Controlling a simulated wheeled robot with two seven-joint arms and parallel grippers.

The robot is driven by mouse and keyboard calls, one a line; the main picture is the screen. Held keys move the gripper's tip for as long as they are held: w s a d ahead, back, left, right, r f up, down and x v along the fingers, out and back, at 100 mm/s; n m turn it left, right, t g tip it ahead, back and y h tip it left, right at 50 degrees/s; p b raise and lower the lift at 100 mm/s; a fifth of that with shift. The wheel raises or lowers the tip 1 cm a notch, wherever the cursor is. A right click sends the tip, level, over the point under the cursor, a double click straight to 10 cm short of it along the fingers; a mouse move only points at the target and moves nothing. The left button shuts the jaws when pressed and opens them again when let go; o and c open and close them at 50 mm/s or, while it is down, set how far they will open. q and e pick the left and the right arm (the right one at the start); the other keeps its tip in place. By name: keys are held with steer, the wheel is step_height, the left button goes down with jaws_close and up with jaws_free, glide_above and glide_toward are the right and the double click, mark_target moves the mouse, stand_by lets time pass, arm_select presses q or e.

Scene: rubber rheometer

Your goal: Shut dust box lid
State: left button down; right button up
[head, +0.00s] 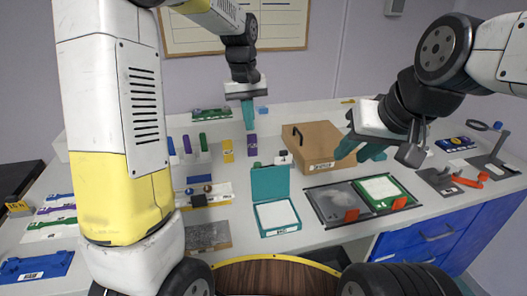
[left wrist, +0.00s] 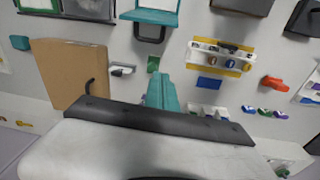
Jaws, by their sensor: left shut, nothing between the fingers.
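The teal box (head: 278,231), with a white inside and a label on its front, stands mid-table. Its teal lid (head: 270,182) stands raised at the back edge, so the box is open. Part of the teal box also shows at the top of the left wrist view (left wrist: 150,17). My left gripper (head: 248,117) is above the table, behind and a little left of the lid, apart from it. Its teal fingers (left wrist: 162,92) are together and empty. My right gripper (head: 361,151) is to the right of the lid, with its teal fingers apart and nothing visible between them.
A brown box (head: 318,146) with a black handle stands behind and right of the teal box. A dark tray (head: 312,199) with grey and green plates lies to the right. A yellow-and-white rack (head: 214,194) is on the left.

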mark_target(269, 180)
arm_select(q)
steer(key=d+f+g, duration=0.1)
steer(key=d+f, duration=0.2)
steer(key=f, duration=1)
steer(key=shift+n+y, duration=0.3)
steer(key=shift+s+d, duration=0.1)
steer(key=shift+d, duration=0.05)
